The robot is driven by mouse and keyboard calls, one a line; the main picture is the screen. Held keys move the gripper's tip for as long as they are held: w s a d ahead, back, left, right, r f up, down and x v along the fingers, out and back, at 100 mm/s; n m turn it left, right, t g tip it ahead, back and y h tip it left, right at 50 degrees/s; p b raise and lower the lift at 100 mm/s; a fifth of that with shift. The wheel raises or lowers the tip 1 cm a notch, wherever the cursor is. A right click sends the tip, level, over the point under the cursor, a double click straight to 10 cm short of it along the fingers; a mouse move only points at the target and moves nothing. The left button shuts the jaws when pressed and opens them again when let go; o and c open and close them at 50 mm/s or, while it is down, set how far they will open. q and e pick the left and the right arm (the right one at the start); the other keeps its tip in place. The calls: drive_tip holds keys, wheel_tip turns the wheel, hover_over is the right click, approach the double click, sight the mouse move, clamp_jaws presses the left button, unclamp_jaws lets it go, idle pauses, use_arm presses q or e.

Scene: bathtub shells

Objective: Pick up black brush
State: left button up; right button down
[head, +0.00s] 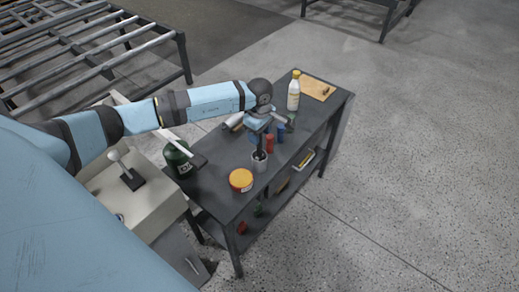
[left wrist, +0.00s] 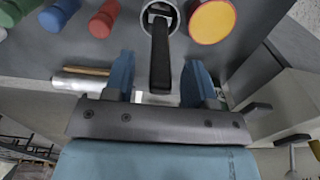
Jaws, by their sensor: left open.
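The black brush (head: 260,152) stands in a small grey cup (head: 259,165) on the dark table in the head view. In the left wrist view its black handle (left wrist: 160,58) sticks up out of the cup (left wrist: 146,13) toward the camera. I see no contact with the handle. The brush's lower end is hidden in the cup. My right gripper is not in view.
Red (head: 269,144), blue (head: 281,131) and green (head: 290,121) pieces stand on the other side. A white bottle (head: 294,95) and a wooden board (head: 317,88) are at the far end.

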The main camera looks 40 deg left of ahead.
use_arm(q)
clamp_jaws()
drive_tip(key=shift+r, duration=0.1)
